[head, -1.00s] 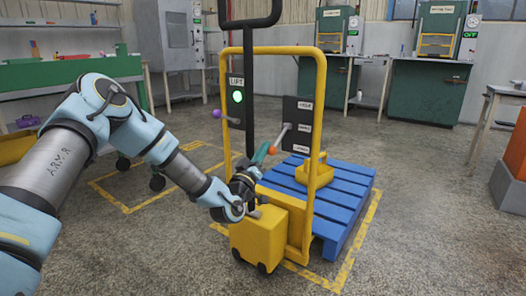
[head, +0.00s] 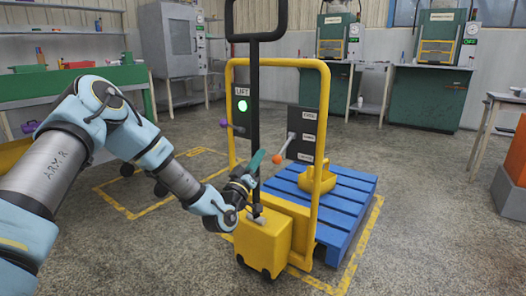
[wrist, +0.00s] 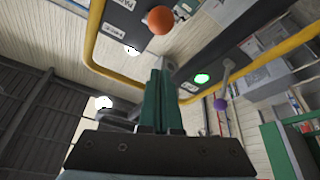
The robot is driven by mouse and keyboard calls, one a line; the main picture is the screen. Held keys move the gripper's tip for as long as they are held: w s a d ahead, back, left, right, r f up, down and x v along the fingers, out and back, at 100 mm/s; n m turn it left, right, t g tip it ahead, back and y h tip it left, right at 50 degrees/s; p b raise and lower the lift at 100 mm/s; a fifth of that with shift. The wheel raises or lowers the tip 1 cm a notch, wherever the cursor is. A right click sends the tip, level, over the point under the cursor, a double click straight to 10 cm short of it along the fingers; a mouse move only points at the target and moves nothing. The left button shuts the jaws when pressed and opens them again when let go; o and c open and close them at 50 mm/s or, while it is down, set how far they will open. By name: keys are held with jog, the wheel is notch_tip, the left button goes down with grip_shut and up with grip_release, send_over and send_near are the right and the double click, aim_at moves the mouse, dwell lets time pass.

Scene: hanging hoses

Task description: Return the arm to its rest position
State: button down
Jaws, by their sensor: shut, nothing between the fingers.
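My blue and grey arm (head: 165,165) reaches from the left towards the yellow pallet truck (head: 263,240). My gripper (head: 256,160) has green fingers, pressed together with nothing between them. In the head view it is in front of the truck's upright frame, close to the orange-knobbed lever (head: 277,159). In the wrist view the shut fingers (wrist: 158,95) point up, below the orange knob (wrist: 160,20), with a visible gap between them. The panel marked LIFT (head: 241,108) carries a lit green lamp and a purple-knobbed lever (head: 225,124).
A blue pallet (head: 340,205) with a yellow part on it lies behind the frame. The truck's black handle (head: 256,37) rises above. Green benches (head: 428,95) stand at the back, and a table (head: 500,100) at the right. Open floor lies around the marked yellow lines.

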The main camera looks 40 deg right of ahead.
jog(key=v, duration=0.6)
jog(key=shift+f, duration=0.35)
jog(key=shift+w, duration=0.1)
jog(key=w+a+f+m+g+y, duration=0.2)
jog(key=w+a+f+m+y, duration=0.15)
jog(key=w+a+y, duration=0.5)
jog(key=w+a+f+n+y, duration=0.1)
jog(key=w+a+n+y, duration=0.15)
jog(key=a, duration=0.65)
jog(key=w+a+n+y, duration=0.1)
jog(key=a+y, duration=0.2)
jog(key=a, duration=0.6)
jog(key=s+a+r+n+g+y, duration=0.25)
jog(key=s+a, duration=0.55)
jog(key=a, duration=0.4)
jog(key=s+a+r+n+g+y, duration=0.2)
jog(key=s+a+n+g+y, duration=0.15)
jog(key=s+a, duration=0.6)
notch_tip(320, 180, up, 33)
jog(key=w+a+p, duration=0.2)
jog(key=p, duration=3.1)
jog(key=shift+w+r+t+p, duration=0.15)
jog(key=shift+w+t+p, duration=0.15)
jog(key=shift+p, duration=0.1)
